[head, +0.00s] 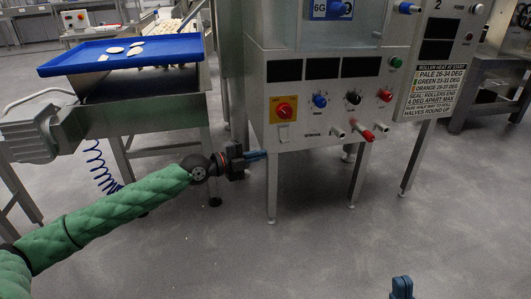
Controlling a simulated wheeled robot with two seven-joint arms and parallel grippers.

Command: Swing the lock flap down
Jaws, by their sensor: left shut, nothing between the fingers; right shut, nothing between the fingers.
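The grey machine's front panel (334,118) carries a red rotary switch (284,109) on a yellow plate at its left. I cannot make out a lock flap for certain at this size. My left gripper (258,155) comes in on the green arm from the left. Its blue fingers are shut and empty, just below and left of the yellow plate, close to the panel's lower left corner; I cannot tell whether they touch it. My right gripper (402,285) is shut and empty at the bottom edge, well away from the panel.
The panel also holds a blue knob (320,101), a black knob (353,98) and red-tipped handles (367,135) sticking out. A printed sign (433,92) hangs at right. A blue tray (87,65) with pasta pieces stands at left. The grey floor (300,255) in front is clear.

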